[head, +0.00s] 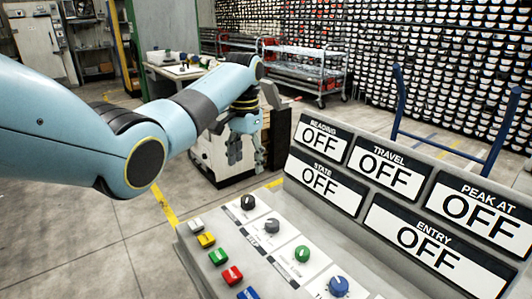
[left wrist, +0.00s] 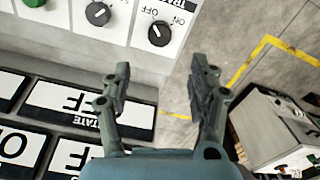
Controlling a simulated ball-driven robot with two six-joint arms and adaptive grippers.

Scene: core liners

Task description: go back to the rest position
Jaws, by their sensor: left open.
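My left arm comes in from the left in the head view. My left gripper (head: 247,148) hangs fingers down beyond the far left end of the control console (head: 215,272). In the left wrist view my left gripper (left wrist: 165,90) is open and empty, its two fingers apart. It is above the console's end, with floor showing past the right finger. My right gripper is not in view.
The console carries dark, green and blue knobs, coloured switches and a sign panel (head: 400,205) reading OFF on every sign. Behind stand a white cabinet (head: 220,155), a metal cart (head: 305,75), a blue-railed trolley (head: 450,140) and racks of core liners (head: 400,40). Floor left is clear.

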